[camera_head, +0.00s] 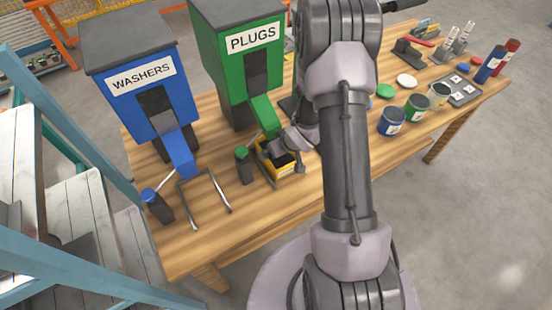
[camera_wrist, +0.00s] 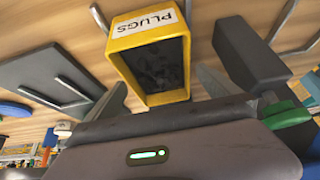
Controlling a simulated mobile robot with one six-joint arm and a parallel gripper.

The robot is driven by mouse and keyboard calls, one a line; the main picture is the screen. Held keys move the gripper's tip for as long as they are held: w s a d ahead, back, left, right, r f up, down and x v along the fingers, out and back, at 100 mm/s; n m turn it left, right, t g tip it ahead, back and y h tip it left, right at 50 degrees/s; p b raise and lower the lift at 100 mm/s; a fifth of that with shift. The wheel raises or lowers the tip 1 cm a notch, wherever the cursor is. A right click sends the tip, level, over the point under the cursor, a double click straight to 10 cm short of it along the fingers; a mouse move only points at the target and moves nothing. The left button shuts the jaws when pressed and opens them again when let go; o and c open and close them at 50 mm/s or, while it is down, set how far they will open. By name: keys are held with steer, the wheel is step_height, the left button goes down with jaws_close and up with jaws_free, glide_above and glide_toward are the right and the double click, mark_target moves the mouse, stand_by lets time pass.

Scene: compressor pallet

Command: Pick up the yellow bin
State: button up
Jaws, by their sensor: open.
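The yellow bin (camera_head: 286,170) sits on the wooden table below the chute of the green PLUGS dispenser (camera_head: 240,60). It also shows in the wrist view (camera_wrist: 122,42), with a white PLUGS label and dark contents that I cannot make out. My gripper (camera_wrist: 165,92) is open, with one finger on each side of the bin's near end in the wrist view. The fingers look empty, and I cannot tell whether they touch the bin. In the head view my gripper (camera_head: 292,142) is over the bin and hides part of it.
A blue WASHERS dispenser (camera_head: 130,80) stands left, with an empty metal fork holder (camera_head: 212,193) before it. A green-topped lever post (camera_head: 243,165) stands just left of the bin. Cans (camera_head: 392,121) and a grey tray (camera_head: 460,92) are at right.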

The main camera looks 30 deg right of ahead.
mark_target(276, 161)
steer(key=x, duration=0.3)
steer(key=shift+r, duration=0.15)
steer(key=shift+f+b, duration=0.3)
steer(key=shift+b, duration=0.15)
steer(key=c, duration=1.8)
